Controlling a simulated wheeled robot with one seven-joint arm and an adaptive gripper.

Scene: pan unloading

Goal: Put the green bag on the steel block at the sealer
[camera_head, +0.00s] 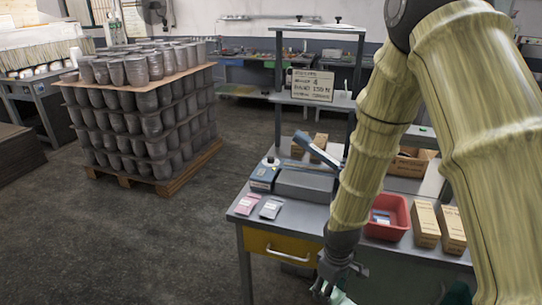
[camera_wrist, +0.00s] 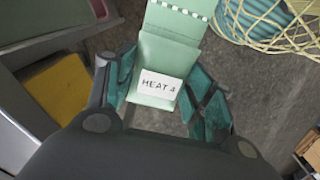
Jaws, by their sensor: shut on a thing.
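My gripper (camera_head: 336,278) hangs low in front of the workbench, near the bottom edge of the head view. In the wrist view its teal fingers (camera_wrist: 164,82) are shut on the pale green bag (camera_wrist: 170,52), which has a white label reading "HEAT" and an unclear mark. Only a small piece of the bag (camera_head: 341,298) shows in the head view. My arm stands right of the block, which has nothing visible on top.
A pink bag (camera_head: 247,204) and a grey bag (camera_head: 271,208) lie at the bench's front left. A red bin (camera_head: 389,232) and tan boxes (camera_head: 426,226) stand to the right. A yellow drawer (camera_head: 280,247) is below.

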